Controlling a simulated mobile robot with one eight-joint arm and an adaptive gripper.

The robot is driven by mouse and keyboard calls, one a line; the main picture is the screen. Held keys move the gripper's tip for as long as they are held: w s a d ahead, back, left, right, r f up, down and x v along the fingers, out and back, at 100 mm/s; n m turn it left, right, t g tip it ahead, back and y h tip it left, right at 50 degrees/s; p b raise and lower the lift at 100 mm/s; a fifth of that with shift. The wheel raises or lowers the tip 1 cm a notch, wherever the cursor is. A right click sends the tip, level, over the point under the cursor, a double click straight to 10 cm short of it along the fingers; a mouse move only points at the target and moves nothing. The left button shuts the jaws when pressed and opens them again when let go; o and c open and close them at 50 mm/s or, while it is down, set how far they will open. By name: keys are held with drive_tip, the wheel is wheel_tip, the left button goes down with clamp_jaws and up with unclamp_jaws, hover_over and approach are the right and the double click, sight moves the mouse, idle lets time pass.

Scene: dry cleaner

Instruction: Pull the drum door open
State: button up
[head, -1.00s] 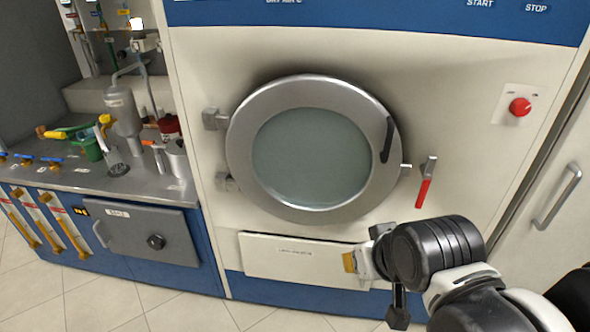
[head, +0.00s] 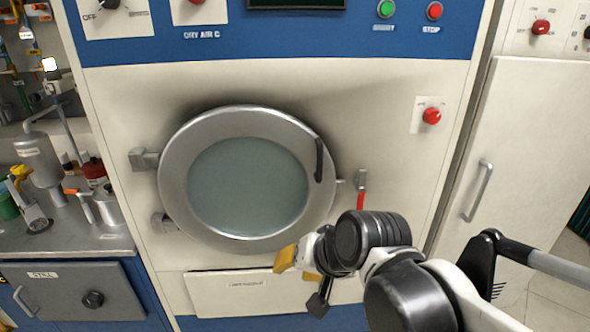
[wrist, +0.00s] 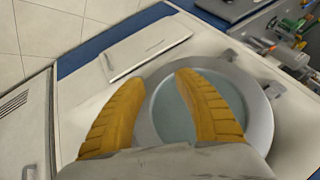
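The round drum door (head: 180,200) has a wide grey metal rim and a pale glass window (head: 248,186). It sits closed against the cream machine front, with hinges (head: 146,160) on its left side. A dark curved handle (head: 319,160) is on the rim's right side. A red-handled latch (head: 361,190) is just right of the door, its lower part hidden by my arm. My gripper (head: 290,262) is below the door's lower right edge, apart from the handle. In the wrist view, its two yellow fingers (wrist: 158,95) are spread and empty, with the door rim (wrist: 262,112) beyond them.
A cream lower panel (head: 225,295) is under the door. A red knob (head: 431,116) is at the upper right of the machine front. A cabinet with a bar handle (head: 477,190) stands at right. A cluttered steel counter (head: 95,240) is at left.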

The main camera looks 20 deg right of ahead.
drive_tip(key=w+d+r+m+t+y, duration=0.2)
drive_tip(key=w+d+m, duration=0.1)
drive_tip(key=w+m, duration=0.5)
drive_tip(key=m+t, duration=0.8)
drive_tip(key=m, duration=1.1)
approach(322, 158)
drive_tip(key=shift+y, duration=0.4)
drive_tip(key=x, duration=0.3)
drive_tip(key=b+x, duration=0.1)
drive_tip(key=x, duration=0.3)
drive_tip(key=b+x, duration=0.1)
drive_tip(key=x, duration=0.2)
drive_tip(key=shift+w+d, duration=0.15)
drive_tip(key=shift+w, duration=0.3)
drive_tip(key=shift+s, duration=0.1)
clamp_jaws()
